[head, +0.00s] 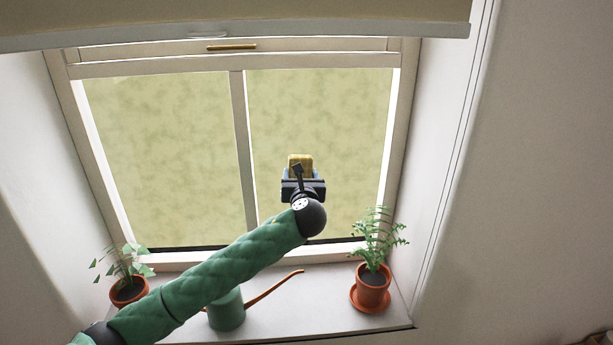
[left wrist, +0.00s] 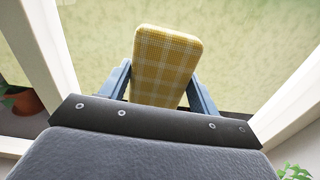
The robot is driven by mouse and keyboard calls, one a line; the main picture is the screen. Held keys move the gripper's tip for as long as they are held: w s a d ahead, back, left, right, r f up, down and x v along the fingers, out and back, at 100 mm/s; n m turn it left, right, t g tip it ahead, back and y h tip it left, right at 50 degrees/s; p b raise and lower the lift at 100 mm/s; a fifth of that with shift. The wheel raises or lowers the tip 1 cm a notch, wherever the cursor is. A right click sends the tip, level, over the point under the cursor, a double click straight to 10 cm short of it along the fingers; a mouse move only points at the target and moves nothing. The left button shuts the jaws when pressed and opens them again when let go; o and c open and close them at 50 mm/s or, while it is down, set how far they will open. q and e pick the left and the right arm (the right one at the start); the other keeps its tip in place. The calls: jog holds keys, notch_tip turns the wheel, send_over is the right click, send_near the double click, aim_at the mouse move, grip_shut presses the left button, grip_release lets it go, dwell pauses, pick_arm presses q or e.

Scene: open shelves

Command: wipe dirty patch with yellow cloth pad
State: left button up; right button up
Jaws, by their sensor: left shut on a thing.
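The yellow checked cloth pad (head: 300,160) is in front of the lower middle of the right window pane (head: 330,120). My left gripper (head: 301,174) is shut on it, and the pad stands out beyond the fingers. In the left wrist view the pad (left wrist: 165,62) sits between the two blue-grey fingers, its far end toward the pane. I cannot tell whether it touches the glass. Both panes look mottled yellow-green, and I cannot make out a separate dirty patch. The pad and gripper cover part of the right pane. My right gripper is not in view.
A potted fern (head: 372,278) stands at the sill's right end, another potted plant (head: 128,288) at its left. A green watering can (head: 227,314) stands between them, partly behind my arm. A window bar (head: 241,150) divides the panes. A blind (head: 230,22) hangs above.

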pick_arm(q)
jog(key=shift+a, duration=3.1)
jog(key=shift+w, duration=0.1)
jog(key=shift+s+a+f, duration=0.1)
jog(key=shift+s, duration=0.55)
send_near(277, 170)
jog(key=shift+w, duration=0.4)
jog(key=shift+f, duration=0.1)
jog(key=s, duration=0.3)
